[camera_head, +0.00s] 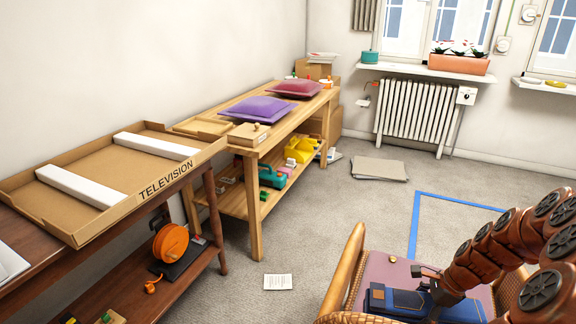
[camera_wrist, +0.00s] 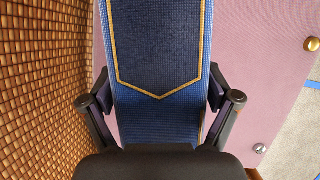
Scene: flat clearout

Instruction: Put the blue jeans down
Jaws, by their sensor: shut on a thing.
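The folded blue jeans (camera_head: 395,303) show dark denim with golden stitching. My gripper (camera_head: 433,284) is shut on them, at the right end of the folded bundle. In the wrist view the jeans (camera_wrist: 158,70) lie between both fingers, one finger (camera_wrist: 93,108) at each side. The jeans are over a pink surface (camera_head: 392,268) within a wicker-sided seat (camera_head: 345,268). I cannot tell whether the jeans touch that surface. Their lower edge is cut off by the picture.
A blue tape outline (camera_head: 414,220) marks the floor beyond the seat. A paper sheet (camera_head: 277,282) and a flat grey stack (camera_head: 379,169) lie on the carpet. A wooden bench (camera_head: 256,200) and a dark table (camera_head: 214,215) line the left wall.

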